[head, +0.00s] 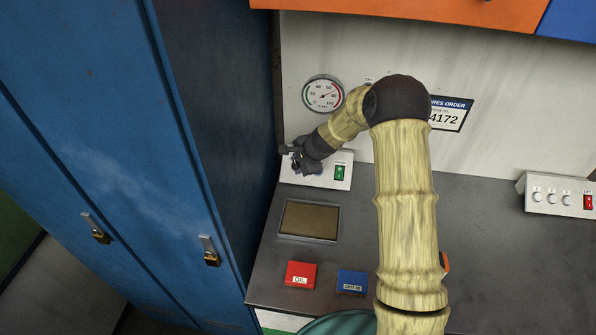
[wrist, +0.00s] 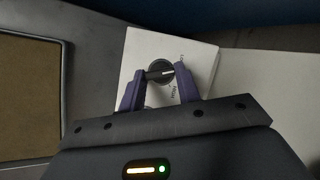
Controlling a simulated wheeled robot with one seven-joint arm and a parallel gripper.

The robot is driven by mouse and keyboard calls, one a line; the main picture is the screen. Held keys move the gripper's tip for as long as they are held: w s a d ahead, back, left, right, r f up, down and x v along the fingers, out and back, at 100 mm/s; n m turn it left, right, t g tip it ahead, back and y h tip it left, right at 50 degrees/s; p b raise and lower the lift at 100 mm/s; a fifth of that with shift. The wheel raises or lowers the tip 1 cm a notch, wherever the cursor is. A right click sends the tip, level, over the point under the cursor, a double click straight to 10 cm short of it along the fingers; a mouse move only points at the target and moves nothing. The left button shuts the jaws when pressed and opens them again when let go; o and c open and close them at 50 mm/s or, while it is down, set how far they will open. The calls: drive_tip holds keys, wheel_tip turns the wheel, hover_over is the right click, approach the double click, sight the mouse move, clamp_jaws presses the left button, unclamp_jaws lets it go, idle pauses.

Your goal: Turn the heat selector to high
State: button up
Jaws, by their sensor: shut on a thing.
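The heat selector (wrist: 160,72) is a dark round knob with a light pointer line, on a white control box (wrist: 144,46) in the wrist view.
A blue locker (head: 200,120) stands close on the left. A gauge (head: 322,94) hangs on the wall above the box. A framed brown plate (head: 309,219), a red block (head: 300,275) and a blue block (head: 352,281) are on the grey counter. Another switch box (head: 560,198) is at right.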

drive_tip(key=m+b, duration=0.1)
drive_tip(key=b, duration=0.1)
drive_tip(key=m+t+b, duration=0.1)
drive_tip(key=b, duration=0.2)
drive_tip(key=f+m+b, duration=0.1)
drive_tip(key=b, duration=0.2)
drive_tip(key=shift+s+m+t, duration=0.1)
drive_tip(key=shift+m+t, duration=0.3)
drive_tip(key=m+t+b, duration=0.1)
drive_tip(key=m+b, duration=0.1)
drive_tip(key=b, duration=0.2)
drive_tip(key=m+b, duration=0.2)
drive_tip(key=b, duration=0.3)
drive_tip(key=shift+s+t, duration=0.2)
drive_tip(key=shift+t, duration=0.2)
drive_tip(key=m+t+h+b, duration=0.1)
drive_tip(key=m+b, duration=0.2)
drive_tip(key=b, duration=0.3)
drive_tip(key=shift+s+a+f, duration=0.1)
drive_tip(key=shift+a, duration=0.05)
drive_tip(key=m+t+b, duration=0.1)
drive_tip(key=m+b, duration=0.2)
drive_tip(key=shift+s+a+h, duration=0.1)
drive_tip(key=shift+h, duration=0.3)
drive_tip(key=shift+r+m, duration=0.2)
drive_tip(key=shift+m, duration=0.1)
drive_tip(key=o, duration=1)
drive_tip(key=shift+r, duration=0.15)
